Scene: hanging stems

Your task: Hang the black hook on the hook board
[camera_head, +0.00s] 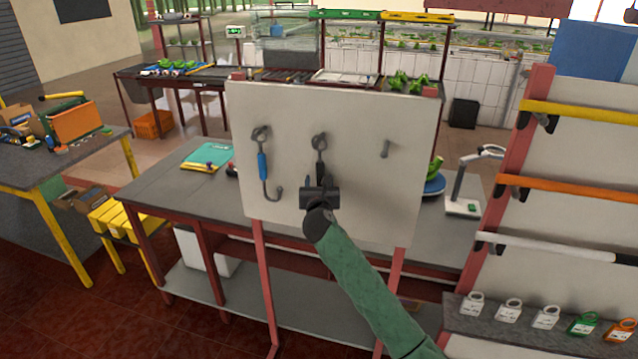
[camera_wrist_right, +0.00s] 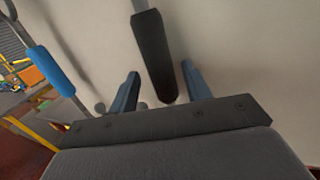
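The hook board (camera_head: 350,205) is a pale upright panel on red posts. The black hook (camera_head: 320,142) is at its middle, its ring at the top; whether a peg passes through the ring is too small to tell. My right gripper (camera_head: 319,187) is in front of the board and covers the hook's lower part. In the wrist view the black handle (camera_wrist_right: 155,55) lies between the two blue fingers (camera_wrist_right: 160,85), with gaps on both sides, so the gripper looks open around it. A bare peg (camera_head: 385,149) is on the right. My left gripper is out of view.
A blue-handled hook (camera_head: 263,165) hangs at the board's left. A grey workbench (camera_head: 180,200) stands behind the board. At the right is a rack with yellow, orange and white bars (camera_head: 560,245) and a shelf of tags (camera_head: 508,310).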

